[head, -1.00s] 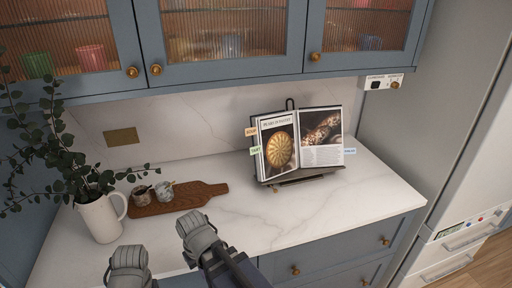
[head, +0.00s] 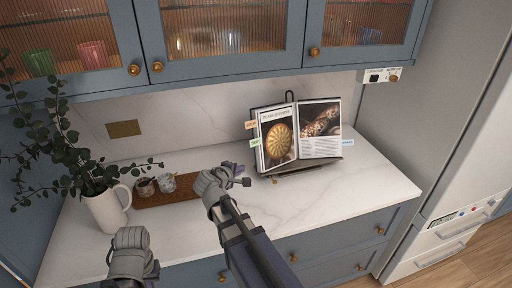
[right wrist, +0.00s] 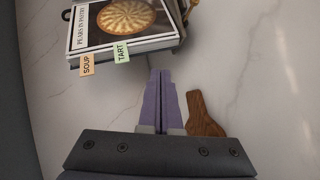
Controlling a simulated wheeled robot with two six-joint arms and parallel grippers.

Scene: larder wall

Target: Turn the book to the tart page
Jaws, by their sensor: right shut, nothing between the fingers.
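The book (head: 318,128) stands open on a dark stand (head: 310,168) at the back of the counter. Its left page (head: 278,138) shows a round golden pastry, and its right page shows a darker food picture above text. An orange SOUP tab (right wrist: 87,65) and a green TART tab (right wrist: 122,51) stick out from the left edge. A blue tab (head: 348,142) is at the right edge. My right gripper (head: 240,168) is left of the book. Its purple fingers (right wrist: 160,74) are shut and empty, close to the TART tab but apart from it in the right wrist view.
A wooden board (head: 182,192) with two small jars lies left of my right gripper. A white jug (head: 108,208) with leafy stems stands farther left. Blue glass-front cabinets (head: 225,65) hang above. The counter (head: 345,200) is clear in front of the book and right of it.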

